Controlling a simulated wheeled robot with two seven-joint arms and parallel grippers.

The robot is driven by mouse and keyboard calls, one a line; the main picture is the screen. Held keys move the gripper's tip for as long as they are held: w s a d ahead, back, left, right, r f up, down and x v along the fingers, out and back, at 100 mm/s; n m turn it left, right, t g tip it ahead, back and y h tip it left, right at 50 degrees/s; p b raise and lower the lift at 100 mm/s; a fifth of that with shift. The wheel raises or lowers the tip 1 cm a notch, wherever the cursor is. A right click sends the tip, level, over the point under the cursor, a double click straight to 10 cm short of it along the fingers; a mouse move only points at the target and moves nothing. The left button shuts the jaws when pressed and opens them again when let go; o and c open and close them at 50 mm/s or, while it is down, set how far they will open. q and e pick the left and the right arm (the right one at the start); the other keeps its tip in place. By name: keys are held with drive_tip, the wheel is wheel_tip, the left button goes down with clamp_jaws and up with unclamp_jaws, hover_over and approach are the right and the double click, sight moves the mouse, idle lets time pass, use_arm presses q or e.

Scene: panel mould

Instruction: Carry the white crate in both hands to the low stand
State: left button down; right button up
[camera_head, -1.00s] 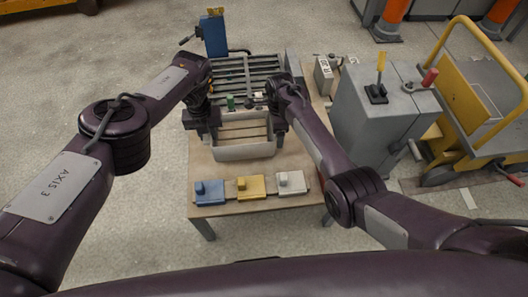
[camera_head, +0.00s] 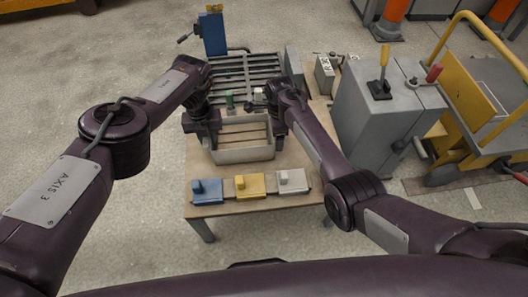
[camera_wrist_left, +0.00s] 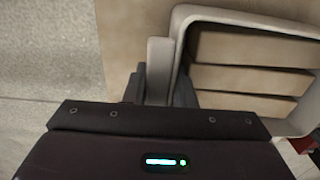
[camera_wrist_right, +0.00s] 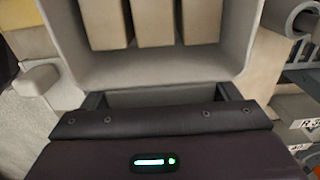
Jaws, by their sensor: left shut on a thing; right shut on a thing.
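The white crate (camera_head: 243,155) is between my two hands over the wooden table, in front of a slatted grey rack. Brown bars (camera_head: 243,133) lie inside it. My left gripper (camera_head: 212,135) is shut on the crate's left side; the left wrist view shows the crate's rim (camera_wrist_left: 180,35) at the fingers. My right gripper (camera_head: 275,117) is shut on its right side; in the right wrist view the crate wall (camera_wrist_right: 155,72) lies between the fingers. I cannot tell whether the crate's bottom touches the table. I cannot make out the low stand.
Blue (camera_head: 207,191), yellow (camera_head: 249,186) and white (camera_head: 292,181) blocks line the table's front edge. A grey cabinet (camera_head: 372,125) with levers stands close on the right, with a yellow cart (camera_head: 480,110) beyond. Floor at the left is free.

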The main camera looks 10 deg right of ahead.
use_arm(q)
drive_tip(key=shift+f+b, duration=0.65)
drive_tip(key=shift+f, duration=0.1)
use_arm(e)
drive_tip(key=shift+w+f, duration=0.15)
drive_tip(key=shift+f, duration=0.5)
use_arm(q)
drive_tip(key=c, duration=1.5)
unclamp_jaws()
drive_tip(key=shift+r, duration=0.15)
use_arm(e)
drive_tip(key=o, duration=1.8)
drive_tip(key=shift+r, duration=0.1)
use_arm(q)
drive_tip(key=o, duration=0.3)
use_arm(e)
drive_tip(key=shift+o, duration=0.8)
use_arm(q)
drive_tip(key=shift+s+r, duration=0.15)
drive_tip(key=shift+r, duration=0.25)
wheel_tip(320, 180, up, 11)
drive_tip(key=shift+r, duration=0.1)
use_arm(e)
wheel_tip(320, 180, up, 12)
drive_tip(key=shift+s, duration=0.2)
